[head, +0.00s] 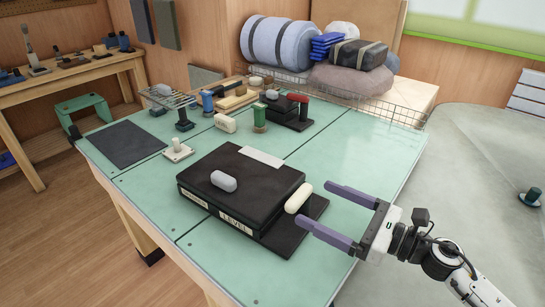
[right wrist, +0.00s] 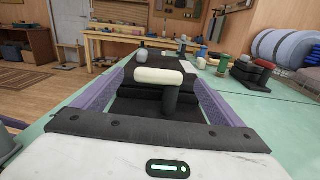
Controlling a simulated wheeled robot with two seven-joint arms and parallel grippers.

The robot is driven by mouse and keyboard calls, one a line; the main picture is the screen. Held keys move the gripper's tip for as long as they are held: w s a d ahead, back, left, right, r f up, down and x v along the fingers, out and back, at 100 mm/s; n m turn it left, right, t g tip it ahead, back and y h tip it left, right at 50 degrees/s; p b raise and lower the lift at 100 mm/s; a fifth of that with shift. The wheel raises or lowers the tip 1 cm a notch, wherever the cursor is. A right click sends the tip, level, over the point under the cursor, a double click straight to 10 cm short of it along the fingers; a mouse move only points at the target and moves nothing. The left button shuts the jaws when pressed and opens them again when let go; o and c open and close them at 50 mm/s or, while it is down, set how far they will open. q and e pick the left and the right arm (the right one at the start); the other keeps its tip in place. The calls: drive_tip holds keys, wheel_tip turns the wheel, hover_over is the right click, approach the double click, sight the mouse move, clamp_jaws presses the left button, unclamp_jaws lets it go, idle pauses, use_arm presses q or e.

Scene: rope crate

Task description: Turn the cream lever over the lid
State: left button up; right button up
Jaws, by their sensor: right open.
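The black crate (head: 215,203) sits on the green table with its dark lid (head: 262,178) shut on top. The lid carries a grey rounded knob (head: 223,181) and a pale strip (head: 262,156). The cream lever (head: 299,197) stands at the crate's right side, beside the lid. In the right wrist view the cream lever (right wrist: 160,75) lies crosswise on a dark post. My right gripper (head: 326,206) is open, its two purple fingers pointing at the lever from the right, with the lever just beyond the fingertips in the head view.
A wire rack edge (head: 380,108) runs along the back. The table's right front is clear.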

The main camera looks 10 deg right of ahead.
sight(308, 196)
drive_tip(key=shift+n, duration=0.3)
drive_tip(key=x, duration=0.2)
drive_tip(key=r+p+x, duration=0.1)
drive_tip(key=x, duration=0.1)
drive_tip(key=shift+a, duration=0.1)
drive_tip(key=p+x, duration=0.1)
drive_tip(key=x, duration=0.4)
drive_tip(key=shift+f, duration=0.2)
drive_tip(key=shift+w+a+f, duration=0.1)
drive_tip(key=shift+w+a, duration=0.25)
drive_tip(key=shift+a, duration=0.05)
use_arm(q)
drive_tip(key=shift+s+a+r, duration=0.1)
drive_tip(key=shift+s+r, duration=0.15)
drive_tip(key=shift+s, duration=0.2)
drive_tip(key=shift+s+a+r, duration=0.1)
drive_tip(key=shift+s+r, duration=0.1)
drive_tip(key=shift+s, duration=0.25)
